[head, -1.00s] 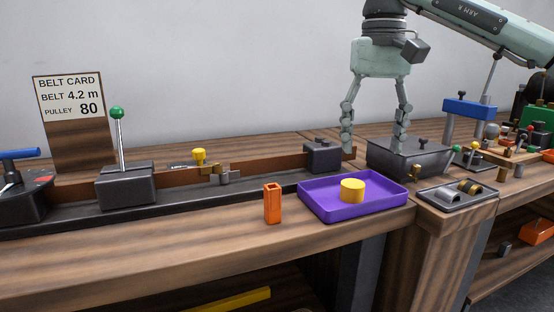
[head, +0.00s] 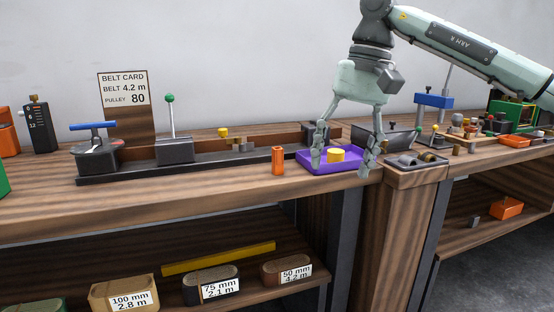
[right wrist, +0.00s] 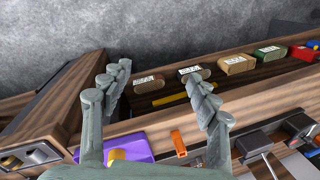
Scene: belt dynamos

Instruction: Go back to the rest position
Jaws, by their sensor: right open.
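My right gripper (head: 344,172) is open with nothing between its fingers. In the head view it hangs in front of the purple tray (head: 349,164), with one finger on each side of the yellow cylinder (head: 336,155) in the tray. In the right wrist view its two fingers (right wrist: 165,90) are spread wide. The purple tray (right wrist: 135,148) and part of the yellow cylinder (right wrist: 117,154) show low in that view, beside the left finger. My left gripper is in neither view.
An orange block (head: 278,161) stands left of the tray. A dark rail fixture (head: 200,166) with a green-knobbed lever (head: 169,98) lies along the bench. A small dark tray (head: 416,161) with metal parts is to the right.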

